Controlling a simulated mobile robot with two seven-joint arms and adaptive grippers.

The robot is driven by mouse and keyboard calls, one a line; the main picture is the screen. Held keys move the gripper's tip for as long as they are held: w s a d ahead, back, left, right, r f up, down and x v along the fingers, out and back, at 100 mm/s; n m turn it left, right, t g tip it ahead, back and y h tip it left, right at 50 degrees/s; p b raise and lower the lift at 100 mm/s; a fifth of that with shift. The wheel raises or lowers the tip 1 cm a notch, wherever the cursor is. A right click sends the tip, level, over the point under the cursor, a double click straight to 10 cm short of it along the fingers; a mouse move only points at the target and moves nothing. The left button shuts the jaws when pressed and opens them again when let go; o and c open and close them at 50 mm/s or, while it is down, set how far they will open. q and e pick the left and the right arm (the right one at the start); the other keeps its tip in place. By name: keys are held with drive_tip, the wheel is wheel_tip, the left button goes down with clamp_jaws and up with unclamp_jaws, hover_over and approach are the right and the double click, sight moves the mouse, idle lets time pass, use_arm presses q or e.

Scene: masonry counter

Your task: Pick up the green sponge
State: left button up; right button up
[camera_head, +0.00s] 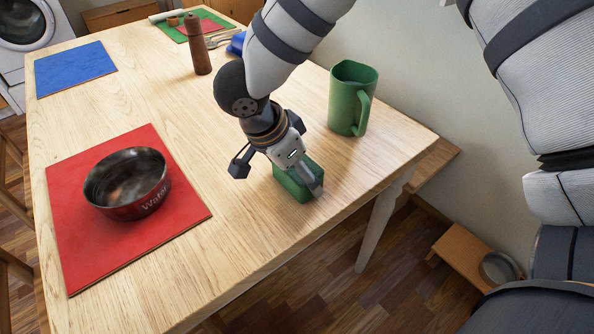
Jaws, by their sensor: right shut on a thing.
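The green sponge (291,187) is at the right front part of the wooden table, near its edge. My right gripper (306,178) reaches down over it and is shut on it, with one finger visible along its near right side. The gripper hides part of the sponge's top and far side. I cannot tell whether the sponge touches the table or is just above it. My left gripper does not show.
A green pitcher (349,98) stands close behind the sponge. A dark bowl (127,183) sits on a red mat (88,254) at left. A wooden pepper mill (197,45) and a blue mat (75,68) are farther back. The table's front middle is clear.

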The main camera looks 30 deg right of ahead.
wheel_tip(320, 180, up, 3)
drive_tip(key=shift+f, duration=0.1)
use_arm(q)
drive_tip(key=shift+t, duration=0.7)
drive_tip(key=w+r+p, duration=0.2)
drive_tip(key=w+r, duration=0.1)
use_arm(e)
drive_tip(key=s+a+r, duration=0.4)
drive_tip(key=s+r, duration=0.1)
drive_tip(key=s+a+r, duration=0.5)
drive_tip(key=shift+s+a, duration=0.1)
drive_tip(key=shift+a, duration=0.2)
